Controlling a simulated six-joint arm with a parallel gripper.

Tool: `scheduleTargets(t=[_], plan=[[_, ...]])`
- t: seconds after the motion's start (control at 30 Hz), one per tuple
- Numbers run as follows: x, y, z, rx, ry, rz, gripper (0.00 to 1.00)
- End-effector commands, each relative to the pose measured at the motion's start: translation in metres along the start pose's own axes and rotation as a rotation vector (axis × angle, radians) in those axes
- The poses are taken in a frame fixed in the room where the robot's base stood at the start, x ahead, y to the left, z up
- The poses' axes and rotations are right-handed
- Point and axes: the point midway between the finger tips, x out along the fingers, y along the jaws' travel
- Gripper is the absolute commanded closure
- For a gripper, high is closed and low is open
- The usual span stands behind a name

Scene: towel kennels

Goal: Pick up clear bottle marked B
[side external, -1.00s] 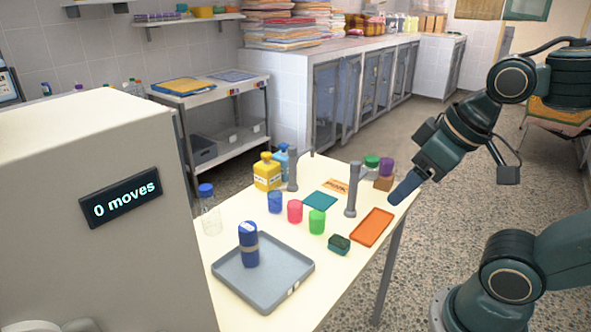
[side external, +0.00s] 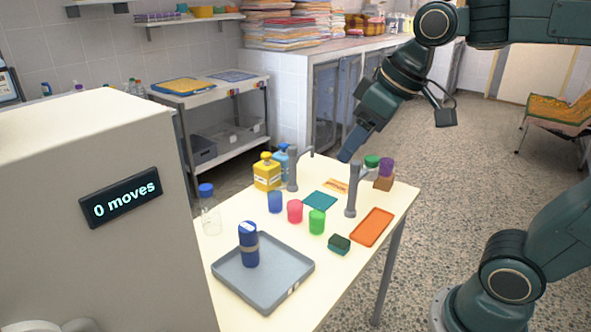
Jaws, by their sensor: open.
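A clear bottle (side external: 210,210) with a blue cap stands upright at the left edge of the table, beside the big pale cabinet. I cannot read any letter on it. A container with a green lid (side external: 371,162) stands at the far right, partly hidden behind a grey tap; I cannot tell whether it is clear or marked. My gripper (side external: 346,156) is above the far side of the table, pointing down and left, beyond the taps. It is open, with nothing seen in it, and is well apart from the blue-capped bottle.
Two grey taps (side external: 352,190) rise from the table. A yellow jug (side external: 266,172), a blue bottle (side external: 281,160), coloured cups (side external: 295,211), a sponge (side external: 339,244) and an orange tray (side external: 372,227) stand around. A grey tray (side external: 232,282) holds a dark blue cylinder (side external: 248,246).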

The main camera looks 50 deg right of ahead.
Motion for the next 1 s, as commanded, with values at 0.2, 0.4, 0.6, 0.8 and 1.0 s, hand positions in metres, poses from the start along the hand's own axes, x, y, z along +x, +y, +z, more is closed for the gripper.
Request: scheduleTargets(t=[0.2,0.4,0.6,0.8,1.0], plan=[[0.014,0.003,-0.055,-0.06,-0.016,-0.028,0.4],[0.033,0.006,-0.102,-0.117,-0.025,-0.054,0.4],[0.059,0.011,-0.145,-0.173,-0.036,-0.08,0.4],[0.092,0.016,-0.183,-0.231,-0.045,-0.108,0.4],[0.13,0.022,-0.216,-0.286,-0.053,-0.134,0.4]])
